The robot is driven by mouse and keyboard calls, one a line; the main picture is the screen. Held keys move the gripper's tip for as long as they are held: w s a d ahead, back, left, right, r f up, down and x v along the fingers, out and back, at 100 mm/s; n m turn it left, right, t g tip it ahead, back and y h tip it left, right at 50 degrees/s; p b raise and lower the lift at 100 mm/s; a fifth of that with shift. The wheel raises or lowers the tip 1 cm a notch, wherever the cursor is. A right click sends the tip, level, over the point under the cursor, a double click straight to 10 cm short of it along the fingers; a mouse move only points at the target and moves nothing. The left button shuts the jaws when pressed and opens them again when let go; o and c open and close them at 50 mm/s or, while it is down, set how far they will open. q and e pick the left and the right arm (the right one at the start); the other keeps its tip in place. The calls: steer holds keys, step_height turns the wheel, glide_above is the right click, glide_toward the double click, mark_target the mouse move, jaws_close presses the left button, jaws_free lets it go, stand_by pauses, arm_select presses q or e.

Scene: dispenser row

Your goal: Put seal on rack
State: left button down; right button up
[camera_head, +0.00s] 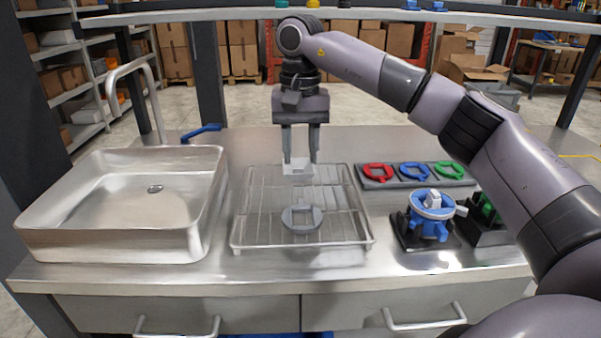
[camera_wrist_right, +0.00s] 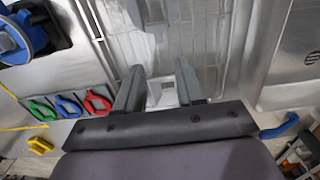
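The wire rack (camera_head: 240,228) stands on the steel counter, and part of it shows in the wrist view (camera_wrist_right: 215,40). A grey ring (camera_head: 301,218) with a squarish tab lies on its front half. Red (camera_head: 377,172), blue (camera_head: 413,171) and green (camera_head: 449,170) rings lie in a grey holder right of the rack. My right gripper (camera_head: 301,160) points down over the rack's back half, its fingers well apart. A small white block (camera_head: 297,168) shows at the fingertips and in the wrist view (camera_wrist_right: 166,96); I cannot tell whether they touch it. My left gripper is out of view.
A steel sink (camera_head: 120,210) with a faucet stands left of the rack. A blue dispenser with a white top (camera_head: 430,213) and a dark green-black one (camera_head: 485,220) stand to the right. A shelf (camera_head: 180,16) crosses above. The counter's front strip is clear.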

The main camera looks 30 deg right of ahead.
steer(key=shift+r, duration=1.7)
